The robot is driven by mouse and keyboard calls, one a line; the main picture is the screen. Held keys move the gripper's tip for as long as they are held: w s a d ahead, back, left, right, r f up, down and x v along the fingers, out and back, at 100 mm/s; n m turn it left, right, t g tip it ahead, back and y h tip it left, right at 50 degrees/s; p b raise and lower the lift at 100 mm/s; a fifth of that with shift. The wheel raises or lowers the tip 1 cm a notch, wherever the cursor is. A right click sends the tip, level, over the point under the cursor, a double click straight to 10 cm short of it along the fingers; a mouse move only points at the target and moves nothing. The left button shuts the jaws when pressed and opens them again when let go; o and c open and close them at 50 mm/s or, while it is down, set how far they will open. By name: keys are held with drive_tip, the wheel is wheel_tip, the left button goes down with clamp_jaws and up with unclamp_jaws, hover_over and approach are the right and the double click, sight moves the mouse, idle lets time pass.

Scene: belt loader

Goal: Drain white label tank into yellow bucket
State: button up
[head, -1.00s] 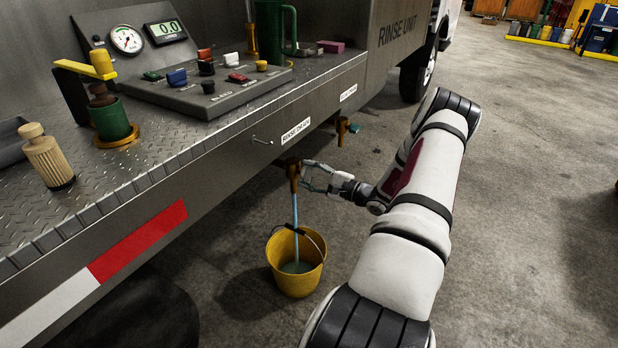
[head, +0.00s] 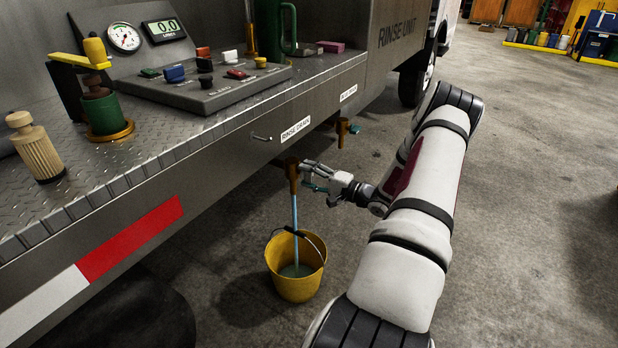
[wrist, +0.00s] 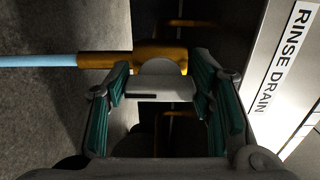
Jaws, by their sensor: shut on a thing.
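The brass drain tap (head: 292,172) hangs under the bench edge below the white RINSE DRAIN label (head: 295,130). A pale blue stream (head: 295,215) runs from it into the yellow bucket (head: 296,284), which stands upright on the floor and holds some liquid. My gripper (head: 311,178) is at the right side of this tap, shut on the tap handle. In the wrist view a pale grey block, apparently the handle (wrist: 160,82), sits between the teal-padded fingers, in front of the brass tap body (wrist: 105,59). The handle's exact contact is partly hidden.
The bench (head: 200,136) carries a control panel (head: 205,90), a gauge (head: 124,38) and a hand pump (head: 103,105). The floor right of my arm is clear.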

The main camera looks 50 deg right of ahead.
idle(0.3)
drive_tip(key=o, duration=1.2)
drive_tip(key=shift+c, duration=0.2)
drive_tip(key=s, duration=1.2)
drive_tip(key=shift+d, duration=0.4)
